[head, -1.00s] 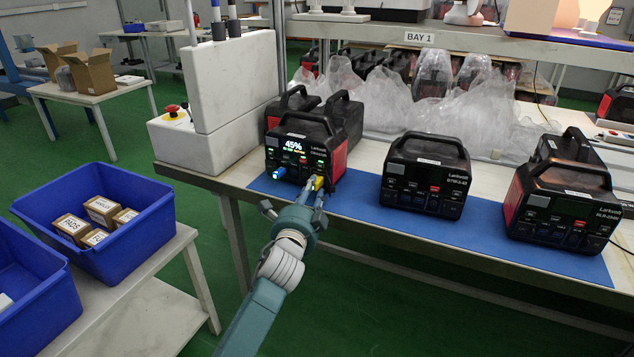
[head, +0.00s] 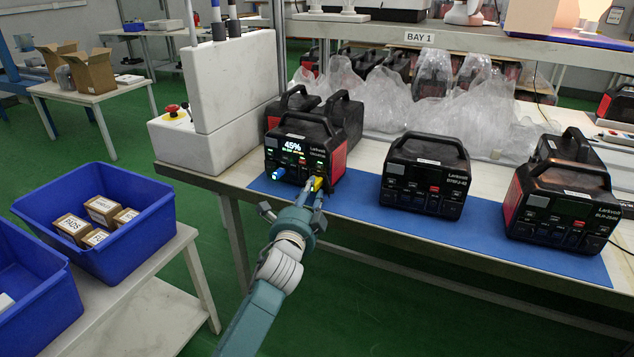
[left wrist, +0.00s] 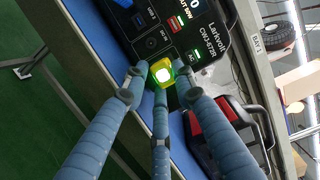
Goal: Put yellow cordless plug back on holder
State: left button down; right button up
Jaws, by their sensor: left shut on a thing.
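The yellow cordless plug (head: 318,184) is at the front face of the left black power station (head: 298,160), whose display reads 45%. My left gripper (head: 317,192) is shut on this plug. In the left wrist view, the yellow plug (left wrist: 162,72) glows brightly between the fingertips of my left gripper (left wrist: 158,76), by the sockets on the station's panel. I cannot tell whether it is still seated in a socket. A blue plug (head: 279,173) sits on the same front face, to the left. I cannot make out a holder for the yellow plug. My right gripper is not in view.
Two more power stations (head: 425,177) (head: 562,195) stand to the right on the blue mat (head: 365,207). A white box with a red button (head: 172,110) is at the left end of the bench. Blue bins (head: 130,245) with small cartons stand at lower left.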

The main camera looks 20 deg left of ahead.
pick_arm(q)
jog(key=shift+s+r, duration=0.1)
jog(key=shift+r, duration=0.25)
jog(key=shift+s, duration=0.1)
dwell(0.6)
jog(key=shift+s, duration=0.1)
dwell(0.4)
jog(key=c, duration=1.3)
grip_release()
jog(key=shift+s+r, duration=0.1)
jog(key=shift+c, duration=0.2)
jog(key=v, duration=1.2)
